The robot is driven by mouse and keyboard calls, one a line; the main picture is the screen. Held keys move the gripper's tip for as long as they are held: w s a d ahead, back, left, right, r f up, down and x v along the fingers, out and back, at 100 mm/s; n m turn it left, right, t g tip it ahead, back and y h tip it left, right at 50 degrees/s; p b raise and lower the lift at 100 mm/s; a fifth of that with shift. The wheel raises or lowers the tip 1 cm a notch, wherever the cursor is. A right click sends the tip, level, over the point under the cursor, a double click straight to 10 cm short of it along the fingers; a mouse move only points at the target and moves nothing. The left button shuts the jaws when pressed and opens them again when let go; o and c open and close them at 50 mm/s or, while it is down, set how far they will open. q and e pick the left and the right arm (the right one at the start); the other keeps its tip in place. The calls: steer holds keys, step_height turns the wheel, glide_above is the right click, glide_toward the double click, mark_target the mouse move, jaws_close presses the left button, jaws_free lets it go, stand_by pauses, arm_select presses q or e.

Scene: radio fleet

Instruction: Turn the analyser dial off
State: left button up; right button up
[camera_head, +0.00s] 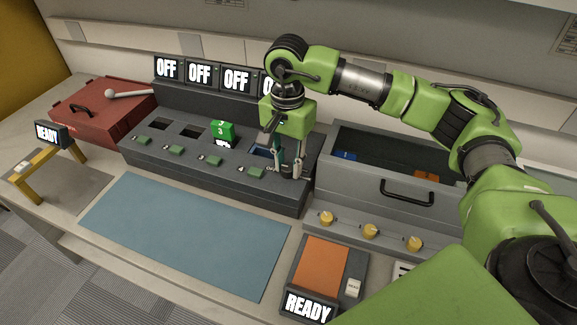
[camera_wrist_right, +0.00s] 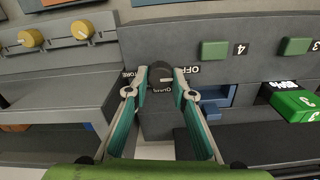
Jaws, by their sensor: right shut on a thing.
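The analyser dial (camera_wrist_right: 161,72) is a small dark knob on the grey console's panel, with OFF and other partly hidden lettering around it in the right wrist view. My right gripper (camera_wrist_right: 160,80) is shut on it, one fingertip on each side. In the head view my right gripper (camera_head: 286,168) points down at the right end of the grey console (camera_head: 200,160), and the dial is hidden there. A light mark shows on the knob, but I cannot tell surely which label it points to. My left gripper is not in view.
A green numbered unit (camera_head: 222,131) stands in one console bay, below several OFF screens (camera_head: 200,74). A grey open bin (camera_head: 400,190) is right of my gripper. Yellow knobs (camera_head: 370,231), an orange pad (camera_head: 325,262), a blue mat (camera_head: 185,230) and a red toolbox (camera_head: 105,110) lie around.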

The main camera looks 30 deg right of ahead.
mark_target(288, 166)
steer(key=shift+w+r, duration=0.1)
stand_by(0.4)
steer(key=o, duration=1.1)
step_height(288, 166, up, 12)
steer(key=shift+a, duration=0.1)
